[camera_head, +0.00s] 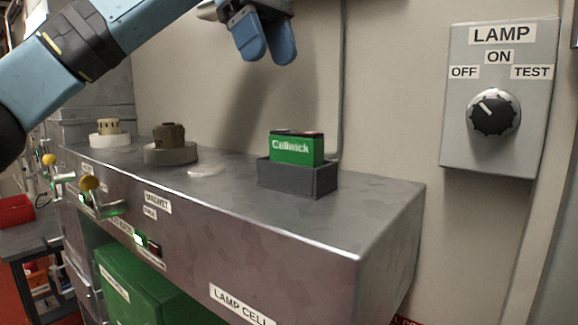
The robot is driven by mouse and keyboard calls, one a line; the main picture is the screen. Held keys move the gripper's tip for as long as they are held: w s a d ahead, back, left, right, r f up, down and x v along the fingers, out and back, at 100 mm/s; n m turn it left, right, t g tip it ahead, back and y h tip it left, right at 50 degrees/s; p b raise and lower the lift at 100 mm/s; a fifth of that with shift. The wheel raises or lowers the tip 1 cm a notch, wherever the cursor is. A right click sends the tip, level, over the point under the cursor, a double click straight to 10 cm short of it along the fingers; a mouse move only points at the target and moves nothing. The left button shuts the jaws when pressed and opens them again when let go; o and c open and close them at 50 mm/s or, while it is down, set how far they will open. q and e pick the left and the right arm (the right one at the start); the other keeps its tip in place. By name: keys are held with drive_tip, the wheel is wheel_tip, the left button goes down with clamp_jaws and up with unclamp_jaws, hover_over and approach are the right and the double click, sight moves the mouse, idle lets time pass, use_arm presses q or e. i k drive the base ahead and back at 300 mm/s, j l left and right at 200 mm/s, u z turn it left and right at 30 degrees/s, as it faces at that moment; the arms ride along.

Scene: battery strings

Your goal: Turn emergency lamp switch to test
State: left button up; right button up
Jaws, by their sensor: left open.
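The lamp switch box (455,110) is a grey panel on the wall at the right, labelled LAMP, with OFF at the left, ON at the top and TEST at the right. Its round black knob (494,113) has a white pointer line aimed to the upper left, toward OFF. My left gripper (266,42) hangs at the top middle, with its blue fingers pointing down. It is open, with nothing seen between the fingers, and is well left of the knob, not touching it. My right gripper is out of view.
A green Cellwick battery (296,150) sits in a grey holder (297,179) on the metal cabinet top (370,205), below my left gripper. Two round fittings stand farther left. The wall left of the switch is clear.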

sight(493, 116)
drive_tip(key=k, duration=1)
